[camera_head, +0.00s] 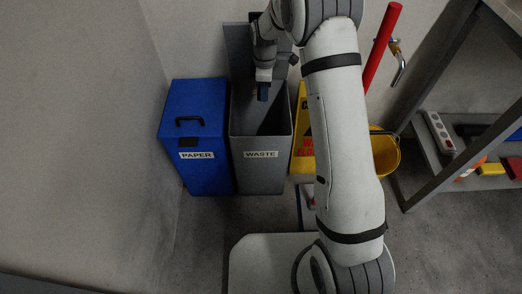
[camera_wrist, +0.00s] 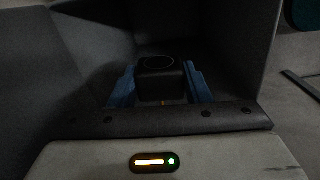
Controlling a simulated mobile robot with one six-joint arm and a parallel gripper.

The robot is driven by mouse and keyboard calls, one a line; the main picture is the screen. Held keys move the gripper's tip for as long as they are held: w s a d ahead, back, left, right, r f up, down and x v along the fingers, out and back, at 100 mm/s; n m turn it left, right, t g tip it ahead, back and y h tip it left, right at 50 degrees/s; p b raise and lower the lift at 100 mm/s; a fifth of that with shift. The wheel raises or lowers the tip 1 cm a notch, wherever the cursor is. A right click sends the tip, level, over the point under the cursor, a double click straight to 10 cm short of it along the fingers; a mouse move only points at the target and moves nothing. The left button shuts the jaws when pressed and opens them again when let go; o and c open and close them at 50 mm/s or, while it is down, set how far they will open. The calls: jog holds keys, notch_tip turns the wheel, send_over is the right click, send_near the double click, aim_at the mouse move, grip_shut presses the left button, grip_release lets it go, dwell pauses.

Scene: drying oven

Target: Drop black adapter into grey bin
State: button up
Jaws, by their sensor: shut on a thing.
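The grey bin (camera_head: 261,167), labelled WASTE, stands open against the wall in the head view, its lid raised behind it. My gripper (camera_head: 263,93) points down over the bin's opening. In the wrist view, my gripper (camera_wrist: 161,88) has its two blue fingers shut on the black adapter (camera_wrist: 161,72), a dark block with a ring mark on top. The grey bin's inner walls (camera_wrist: 95,45) surround the view beyond the fingers. In the head view the adapter is too dark and small to make out.
A closed blue PAPER bin (camera_head: 195,130) stands directly left of the grey bin. A yellow floor sign (camera_head: 302,140) and yellow bucket (camera_head: 385,152) are to the right. A shelf rack (camera_head: 430,150) with a power strip (camera_head: 439,132) stands further right.

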notch_tip(320, 180, down, 4)
jog(key=shift+r+b, duration=0.15)
jog(key=shift+b, duration=1)
jog(key=o, duration=1.1)
jog(key=shift+r, duration=0.15)
notch_tip(320, 180, up, 7)
jog(key=p, duration=0.6)
jog(key=shift+s+d+r, duration=0.1)
jog(key=shift+d, duration=0.05)
jog(key=shift+s+d+r+m+p, duration=1.9)
jog(key=shift+r+m+p, duration=1.05)
jog(key=shift+p, duration=1.4)
jog(key=shift+s+d+r+m+p, duration=1.7)
jog(key=shift+d+r+m+p, duration=0.45)
jog(key=shift+r+p, duration=1.75)
jog(key=shift+s+d+r+m+p, duration=1.8)
jog(key=shift+r+m+p, duration=1)
jog(key=shift+p, duration=1.95)
